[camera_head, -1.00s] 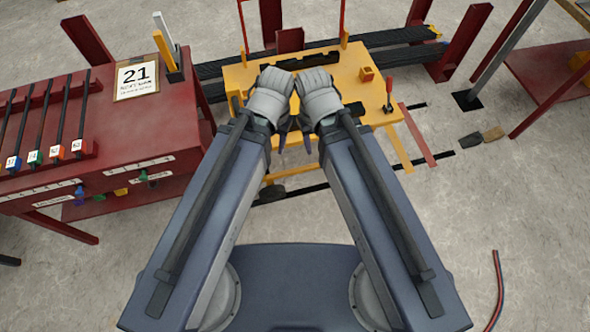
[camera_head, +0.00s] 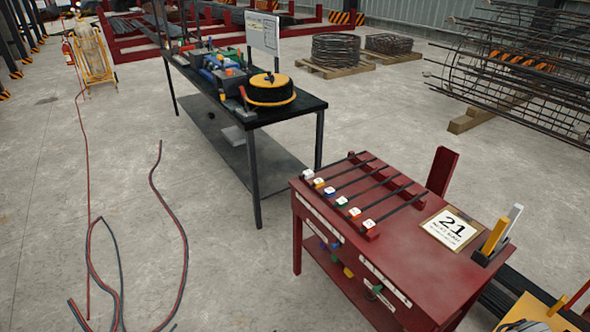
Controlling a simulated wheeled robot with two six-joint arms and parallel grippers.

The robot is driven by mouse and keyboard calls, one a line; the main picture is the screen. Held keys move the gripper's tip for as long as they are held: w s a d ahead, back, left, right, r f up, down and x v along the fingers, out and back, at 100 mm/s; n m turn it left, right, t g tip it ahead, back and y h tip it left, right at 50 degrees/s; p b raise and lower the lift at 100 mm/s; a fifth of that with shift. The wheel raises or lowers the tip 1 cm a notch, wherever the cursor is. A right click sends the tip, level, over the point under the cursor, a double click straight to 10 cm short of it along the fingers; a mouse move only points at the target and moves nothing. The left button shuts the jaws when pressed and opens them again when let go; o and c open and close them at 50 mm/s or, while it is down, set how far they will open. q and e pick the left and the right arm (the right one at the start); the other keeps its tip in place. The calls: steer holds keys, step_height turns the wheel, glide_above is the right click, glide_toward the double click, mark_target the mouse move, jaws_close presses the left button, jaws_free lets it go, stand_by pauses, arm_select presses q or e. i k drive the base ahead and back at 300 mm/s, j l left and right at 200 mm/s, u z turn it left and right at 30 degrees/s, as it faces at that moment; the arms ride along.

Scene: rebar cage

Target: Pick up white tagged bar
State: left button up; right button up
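Several dark bars (camera_head: 367,184) lie side by side in slots on a red table (camera_head: 420,263) at the right. Each bar has a small tag at its near-left end. The tag at the far end of the row (camera_head: 307,173) looks white. The others show yellow, blue, white or orange parts, and the nearest tag (camera_head: 369,224) has a white face. The tags are small, so I cannot tell for certain which bar is the white tagged one. Neither of my grippers is in view.
A black workbench (camera_head: 300,106) with a cable reel (camera_head: 268,90) is behind. Hoses (camera_head: 184,238) lie on the left floor. Part of a yellow fixture (camera_head: 530,312) shows at bottom right.

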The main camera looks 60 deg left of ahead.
mark_target(307, 175)
steer(key=u, duration=1.85)
steer(key=i+j+z, duration=0.1)
steer(key=z, duration=0.35)
steer(key=i+j+z, duration=0.15)
steer(key=j, duration=0.15)
steer(key=i+j+z, duration=0.2)
steer(key=j+z, duration=0.15)
steer(key=j, duration=0.25)
steer(key=i+j, duration=0.15)
steer(key=j, duration=0.25)
steer(key=i+j, duration=0.1)
steer(key=j, duration=0.3)
steer(key=i+j+z, duration=0.1)
steer(key=j, duration=0.3)
steer(key=i+j, duration=0.2)
steer(key=j, duration=0.2)
steer(key=i+j, duration=0.1)
steer(key=j, duration=0.3)
steer(key=i+j, duration=0.15)
steer(key=j, duration=0.3)
steer(key=i+j+z, duration=0.1)
steer(key=j, duration=0.3)
steer(key=i+j, duration=0.1)
steer(key=j, duration=0.3)
